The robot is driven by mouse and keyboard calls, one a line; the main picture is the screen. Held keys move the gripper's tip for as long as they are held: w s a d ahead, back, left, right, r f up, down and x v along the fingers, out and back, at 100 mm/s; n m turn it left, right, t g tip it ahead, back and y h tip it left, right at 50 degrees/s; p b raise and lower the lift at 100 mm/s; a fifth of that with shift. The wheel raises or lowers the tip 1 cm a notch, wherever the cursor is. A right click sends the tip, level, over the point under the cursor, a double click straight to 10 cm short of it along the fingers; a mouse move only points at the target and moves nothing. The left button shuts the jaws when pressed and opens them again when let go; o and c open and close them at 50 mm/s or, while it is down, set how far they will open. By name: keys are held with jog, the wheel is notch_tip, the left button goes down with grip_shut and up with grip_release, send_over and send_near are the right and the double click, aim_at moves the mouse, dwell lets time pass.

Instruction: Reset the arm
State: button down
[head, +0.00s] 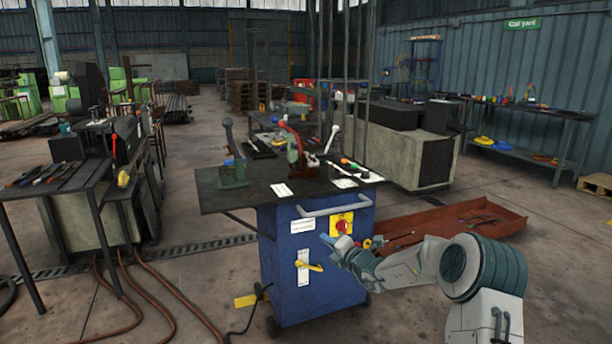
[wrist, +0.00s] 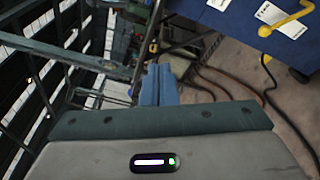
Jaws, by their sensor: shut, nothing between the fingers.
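My arm reaches in from the lower right in the head view, with its gripper (head: 328,240) in front of the blue cabinet (head: 285,265). In the wrist view the two blue fingers of my gripper (wrist: 158,72) are together and hold nothing. The cabinet also shows at the top right of the wrist view (wrist: 235,15), which looks turned on its side. It has a yellow lever (head: 310,266) on a white plate and a red knob on a yellow plate (head: 342,225). My gripper appears apart from the cabinet, but the exact gap cannot be told.
The dark bench top (head: 245,195) carries a green lever stand (head: 233,172) and a red-handled device (head: 295,150). A rusty red tray (head: 480,215) lies on the floor at the right. Brown hoses (head: 140,300) cross the floor at the left. Open floor (head: 560,270) lies right.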

jog(key=s+a+r+n+g+p, duration=0.3)
jog(key=s+r+n, duration=0.2)
jog(key=s+n, duration=0.3)
jog(key=s+a+r+n+g+p, duration=0.2)
jog(key=s+r+n+g, duration=0.2)
jog(key=s+n, duration=0.35)
jog(key=s+a+r+n+g+p, duration=0.3)
jog(key=s+r+n, duration=0.2)
jog(key=s+n, duration=0.3)
jog(key=s+d+r+n+h+p, duration=0.2)
jog(key=s+d+n, duration=0.3)
jog(key=s, duration=0.3)
jog(key=s+d+r+n+g+h+p, duration=0.1)
jog(key=s+d+n+h+p, duration=0.3)
jog(key=s, duration=0.5)
jog(key=s+d+r+n+h+p, duration=0.3)
jog(key=s+d+r+n+h, duration=0.1)
jog(key=s+d+n, duration=0.3)
jog(key=shift+s+d+n+g, duration=0.25)
jog(key=shift+s+n, duration=0.5)
jog(key=shift+n, duration=0.4)
jog(key=shift+r, duration=0.1)
